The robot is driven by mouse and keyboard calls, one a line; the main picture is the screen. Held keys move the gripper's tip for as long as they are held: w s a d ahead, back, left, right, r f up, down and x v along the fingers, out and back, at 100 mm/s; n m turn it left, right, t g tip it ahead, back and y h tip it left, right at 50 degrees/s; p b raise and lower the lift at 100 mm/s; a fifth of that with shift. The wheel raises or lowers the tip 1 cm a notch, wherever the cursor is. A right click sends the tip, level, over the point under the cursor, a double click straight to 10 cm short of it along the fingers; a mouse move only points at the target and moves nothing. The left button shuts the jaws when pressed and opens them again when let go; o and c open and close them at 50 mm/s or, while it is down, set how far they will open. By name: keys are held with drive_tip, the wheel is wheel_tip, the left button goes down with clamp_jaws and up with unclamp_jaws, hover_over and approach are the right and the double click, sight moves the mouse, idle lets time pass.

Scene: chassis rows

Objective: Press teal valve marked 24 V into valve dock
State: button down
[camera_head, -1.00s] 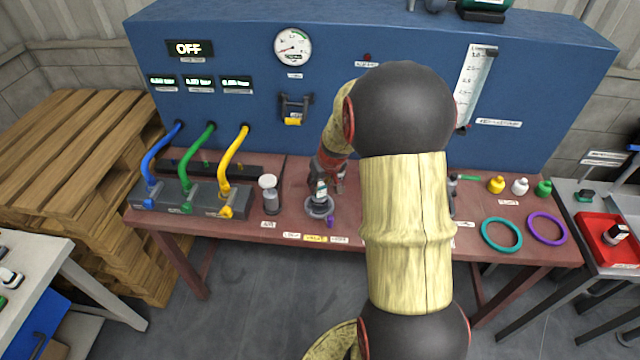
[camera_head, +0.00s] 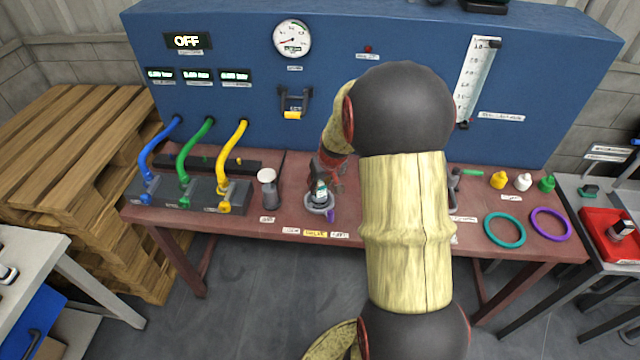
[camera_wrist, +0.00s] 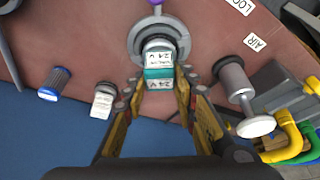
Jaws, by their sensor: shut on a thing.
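The teal valve (camera_wrist: 158,72), with a white label reading 24 V, is between the two fingers of my gripper (camera_wrist: 158,101), which is shut on it. It shows in the head view (camera_head: 320,193) as a small upright body with a pale label. The round grey valve dock (camera_wrist: 136,42) lies directly at the valve's far end; in the head view the dock (camera_head: 319,210) is under the valve. The valve's lower end is at the dock's opening, but how deep it sits is hidden. My arm covers much of the head view.
A grey knob with a white top (camera_head: 268,188) stands left of the dock. A purple tab (camera_head: 331,215) is at the dock's front. Another labelled valve (camera_wrist: 103,100) and a blue-ended cylinder (camera_wrist: 54,84) stand nearby. Blue, green and yellow hoses (camera_head: 231,150) are further left.

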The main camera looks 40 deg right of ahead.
drive_tip(key=shift+f, duration=0.25)
drive_tip(key=shift+f+b, duration=0.4)
drive_tip(key=shift+b, duration=0.1)
drive_tip(key=c, duration=1.3)
unclamp_jaws()
drive_tip(key=shift+c, duration=0.2)
drive_tip(key=v, duration=1.2)
